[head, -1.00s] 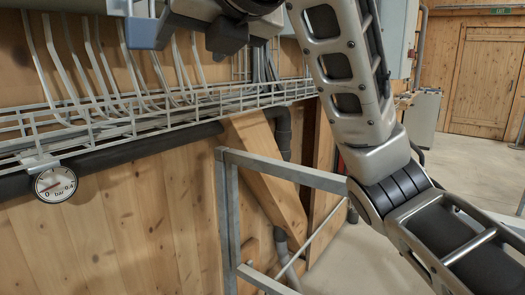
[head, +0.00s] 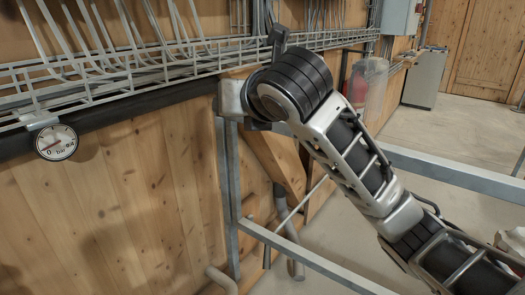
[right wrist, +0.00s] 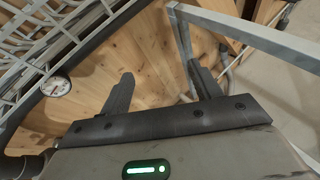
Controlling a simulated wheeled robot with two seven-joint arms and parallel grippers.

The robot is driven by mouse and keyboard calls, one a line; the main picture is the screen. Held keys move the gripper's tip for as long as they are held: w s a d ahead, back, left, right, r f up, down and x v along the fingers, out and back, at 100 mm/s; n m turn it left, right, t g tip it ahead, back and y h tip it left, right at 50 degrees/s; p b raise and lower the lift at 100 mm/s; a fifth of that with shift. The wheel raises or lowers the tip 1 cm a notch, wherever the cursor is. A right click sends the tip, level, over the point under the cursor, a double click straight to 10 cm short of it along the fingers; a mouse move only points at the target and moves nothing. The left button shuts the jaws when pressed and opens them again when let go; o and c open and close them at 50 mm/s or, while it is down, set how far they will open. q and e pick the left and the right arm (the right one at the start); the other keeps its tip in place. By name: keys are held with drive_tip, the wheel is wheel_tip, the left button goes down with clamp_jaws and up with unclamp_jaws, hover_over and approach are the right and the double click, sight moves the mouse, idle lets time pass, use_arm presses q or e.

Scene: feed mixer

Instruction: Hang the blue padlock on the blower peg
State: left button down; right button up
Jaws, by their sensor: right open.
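Neither the blue padlock nor the blower peg can be made out in either view. My right gripper (right wrist: 160,70) is open and empty in the right wrist view, its two dark fingers apart in front of the wooden wall. In the head view my right arm comes in from the right and its wrist end is beside the wire cable tray; the fingers cannot be made out there. My left gripper is not in view.
A wire cable tray (head: 170,70) runs along the wooden wall (head: 120,200). A round pressure gauge (head: 57,142) hangs below it at left. A grey metal rail frame (head: 229,180) stands at the wall. Open floor (head: 460,135) lies at right.

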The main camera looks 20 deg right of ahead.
drive_tip(key=s+f+m+g+y, duration=0.1)
drive_tip(key=s+f+m, duration=0.45)
drive_tip(key=f, duration=0.85)
drive_tip(key=s+f+m+g+y, duration=0.1)
drive_tip(key=s+f+m, duration=0.1)
drive_tip(key=f+m, duration=0.95)
drive_tip(key=s+d+f+m+g, duration=0.1)
drive_tip(key=s+f+m, duration=1.5)
drive_tip(key=f, duration=0.1)
drive_tip(key=shift+s+d, duration=0.15)
drive_tip(key=shift+d, duration=0.05)
